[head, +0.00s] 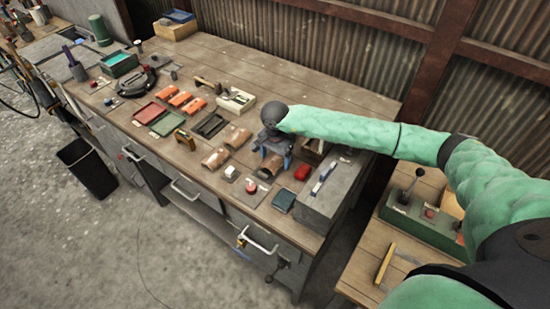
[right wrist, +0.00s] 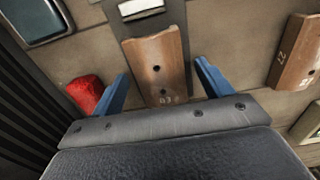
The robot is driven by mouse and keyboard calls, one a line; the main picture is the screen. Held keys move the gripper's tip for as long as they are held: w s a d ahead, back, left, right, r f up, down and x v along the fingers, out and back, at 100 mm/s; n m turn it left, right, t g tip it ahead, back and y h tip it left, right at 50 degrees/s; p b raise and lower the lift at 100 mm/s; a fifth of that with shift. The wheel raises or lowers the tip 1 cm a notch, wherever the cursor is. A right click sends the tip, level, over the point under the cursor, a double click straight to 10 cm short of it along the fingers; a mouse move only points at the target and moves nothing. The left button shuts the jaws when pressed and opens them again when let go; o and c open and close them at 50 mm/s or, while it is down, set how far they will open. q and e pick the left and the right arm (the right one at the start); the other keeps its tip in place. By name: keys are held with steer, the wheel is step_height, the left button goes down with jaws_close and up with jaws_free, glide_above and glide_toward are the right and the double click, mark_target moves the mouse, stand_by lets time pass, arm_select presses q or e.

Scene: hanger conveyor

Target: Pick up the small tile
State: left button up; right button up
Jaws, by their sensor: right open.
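A brown curved tile (right wrist: 155,60) with two dark holes and a small mark lies on the workbench in the right wrist view. In the head view the tile (head: 267,170) is partly hidden under my right gripper (head: 272,157). The right gripper is open. In the right wrist view its blue fingers (right wrist: 160,70) show on either side of the tile's near end, apart from it; I cannot tell how high they are above the bench. My left gripper is not in view.
A red object (head: 302,172) lies just right of the tile; it also shows in the right wrist view (right wrist: 85,93). A dark teal case (head: 283,201) and a grey metal block (head: 325,196) stand near the bench's right end. Several orange pieces (head: 180,99) lie further left.

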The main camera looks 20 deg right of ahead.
steer(key=shift+f, duration=0.1)
steer(key=c, duration=1.1)
